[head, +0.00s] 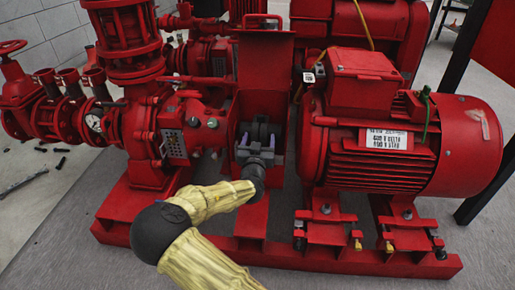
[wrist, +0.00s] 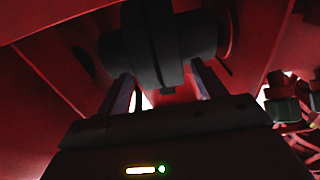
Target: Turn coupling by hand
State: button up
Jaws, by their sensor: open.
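The coupling (head: 259,131) is a dark, round, flanged piece inside an upright red guard housing (head: 264,80), between the red pump and the red motor. In the wrist view the coupling (wrist: 165,45) fills the upper middle, with a thick central disc and a narrower hub on each side. My gripper (head: 255,148) reaches into the housing's open front, just below and in front of the coupling. In the wrist view my gripper (wrist: 160,88) is open, one finger on each side of the central disc. I cannot tell whether the fingers touch it.
The red motor (head: 440,140) stands close on the right and the pump (head: 148,130) on the left. The red base frame (head: 300,252) runs along the front. Red housing walls surround my gripper closely. Grey floor (head: 60,240) is clear at the front left.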

jog(key=s+p, duration=0.8)
jog(key=s, duration=0.9)
jog(key=shift+s+a+f+p, duration=0.15)
jog(key=shift+a+f+p, duration=0.15)
jog(key=shift+f+p, duration=0.1)
jog(key=s+d+r+m+g+h+p, duration=0.1)
jog(key=d+r+m+g+h+p, duration=0.25)
jog(key=d+g+p, duration=0.65)
jog(key=s+d+r+n+g+y+p, duration=0.15)
jog(key=s+d+r+p, duration=0.3)
jog(key=r, duration=0.45)
jog(key=s+d+r+n+g+y+p, duration=0.1)
jog(key=s+d+r+g+p, duration=0.3)
jog(key=r, duration=0.5)
jog(key=s+d+r+n+g+y+p, duration=0.1)
jog(key=s+d+r+y+p, duration=0.2)
jog(key=s+r, duration=0.4)
notch_tip(320, 180, up, 39)
jog(key=h+p, duration=0.1)
jog(key=p, duration=3.7)
jog(key=shift+w+f, duration=0.2)
jog(key=shift+w, duration=0.15)
